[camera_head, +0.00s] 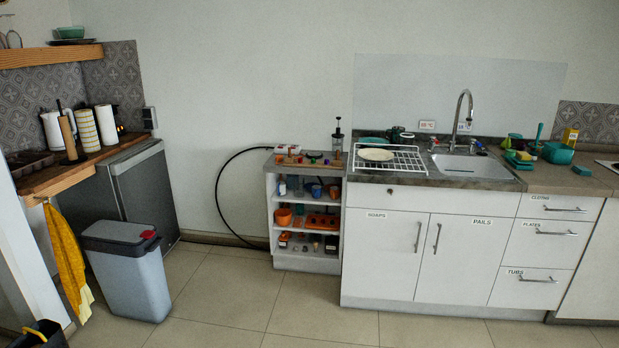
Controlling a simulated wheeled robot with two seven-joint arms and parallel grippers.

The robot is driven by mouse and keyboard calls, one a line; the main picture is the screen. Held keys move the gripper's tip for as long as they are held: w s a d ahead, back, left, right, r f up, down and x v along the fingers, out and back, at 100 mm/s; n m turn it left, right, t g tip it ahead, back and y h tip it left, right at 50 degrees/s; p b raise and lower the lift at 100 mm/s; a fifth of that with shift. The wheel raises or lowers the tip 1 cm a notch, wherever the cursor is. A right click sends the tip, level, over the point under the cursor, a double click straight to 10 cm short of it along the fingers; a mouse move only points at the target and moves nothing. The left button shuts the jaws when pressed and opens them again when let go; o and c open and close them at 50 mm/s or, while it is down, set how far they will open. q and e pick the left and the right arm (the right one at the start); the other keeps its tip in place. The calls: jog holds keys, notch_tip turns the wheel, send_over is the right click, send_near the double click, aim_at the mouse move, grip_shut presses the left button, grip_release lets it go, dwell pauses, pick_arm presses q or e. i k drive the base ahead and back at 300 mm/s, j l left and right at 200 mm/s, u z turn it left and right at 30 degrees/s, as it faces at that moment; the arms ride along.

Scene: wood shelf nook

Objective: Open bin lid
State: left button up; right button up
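The bin (133,285) is a light grey, tapered box standing on the tiled floor at the left. Its dark grey lid (112,238) lies flat across the top and looks closed. A small red part (147,234) sits on a black piece at the lid's right edge. Neither of my grippers shows in this view, so I cannot tell their distance from the bin.
A dark grey cabinet (148,190) stands behind the bin. A yellow cloth (66,250) hangs left of it from a wooden counter (85,166). A dark object with yellow (40,334) is cut off at bottom left. Floor (235,300) right of the bin is clear.

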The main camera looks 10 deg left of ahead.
aim_at(119, 232)
jog(key=i, duration=1.45)
jog(key=i+u, duration=0.35)
jog(key=i, duration=0.15)
jog(key=i+u, duration=0.35)
jog(key=i+l+u, duration=0.3)
jog(key=i, duration=0.3)
jog(key=i+l+u, duration=0.35)
jog(key=i, duration=0.1)
